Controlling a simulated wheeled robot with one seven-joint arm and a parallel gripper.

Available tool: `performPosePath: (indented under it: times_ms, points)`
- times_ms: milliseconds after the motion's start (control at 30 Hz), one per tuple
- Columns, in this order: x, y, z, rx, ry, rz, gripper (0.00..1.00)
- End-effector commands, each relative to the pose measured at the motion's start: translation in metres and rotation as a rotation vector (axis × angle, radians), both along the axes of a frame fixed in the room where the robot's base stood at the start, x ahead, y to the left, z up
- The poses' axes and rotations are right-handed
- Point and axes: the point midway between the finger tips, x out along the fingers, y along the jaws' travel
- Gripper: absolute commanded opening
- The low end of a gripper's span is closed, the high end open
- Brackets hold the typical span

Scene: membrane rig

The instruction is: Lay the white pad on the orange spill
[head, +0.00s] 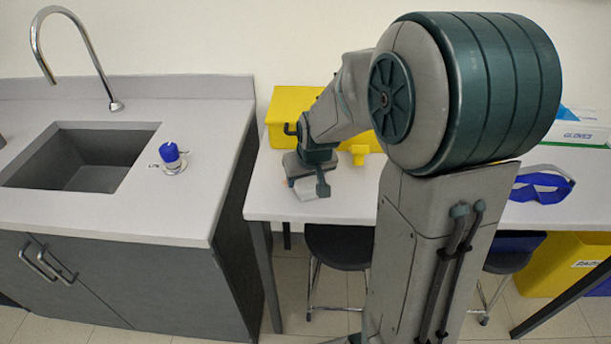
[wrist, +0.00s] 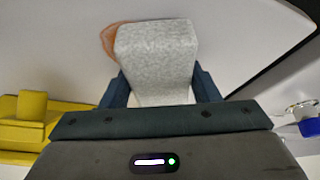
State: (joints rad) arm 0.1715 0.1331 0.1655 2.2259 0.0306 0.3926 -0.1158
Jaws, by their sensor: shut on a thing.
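My gripper (wrist: 160,92) is shut on the white pad (wrist: 157,60), which sits between its two dark fingers in the wrist view. The orange spill (wrist: 110,40) shows past the pad's far left edge, and the pad hides most of it. In the head view my gripper (head: 307,187) is low over the left end of the white table, with the pad (head: 305,190) at its fingers. A sliver of the orange spill (head: 290,182) shows just left of the pad. I cannot tell whether the pad touches the spill.
A yellow container (head: 290,108) stands at the back of the table (head: 350,205). Blue goggles (head: 542,187) and a glove box (head: 585,130) are to the right. A sink counter (head: 200,215) with a blue-topped fitting (head: 170,153) is left, across a gap. A stool (head: 335,245) stands below.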

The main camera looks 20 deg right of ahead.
Motion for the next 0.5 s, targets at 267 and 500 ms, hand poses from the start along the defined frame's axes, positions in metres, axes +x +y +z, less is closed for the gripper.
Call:
performPosePath:
  times_ms: [267,500]
  points:
    - [0.0,-0.0001,-0.007,0.0,0.0,0.0,0.34]
    - [-0.0008,0.0026,-0.0069,0.001,0.004,0.005,0.77]
